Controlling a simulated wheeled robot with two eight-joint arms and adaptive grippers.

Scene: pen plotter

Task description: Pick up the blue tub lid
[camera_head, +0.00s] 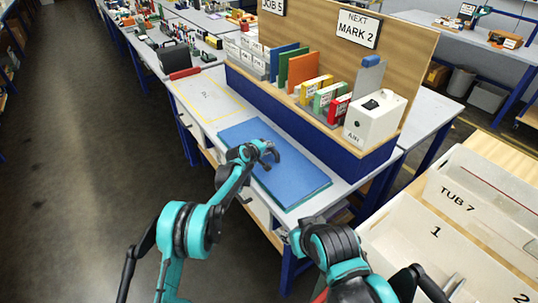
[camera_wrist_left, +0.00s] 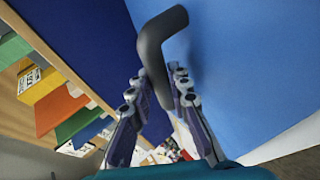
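The blue tub lid (camera_head: 290,178) is a flat blue panel lying on the bench in front of the blue-fronted rack. It also fills much of the left wrist view (camera_wrist_left: 250,70), with a dark bent handle (camera_wrist_left: 165,28) rising from it. My left gripper (camera_head: 270,153) is over the lid's left half.
A wooden-backed rack (camera_head: 340,135) with coloured folders stands behind the lid, with a white box (camera_head: 374,121) at its right end. A white tub (camera_head: 440,232) stands at the lower right. Bare bench (camera_head: 205,95) is at the lid's upper left.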

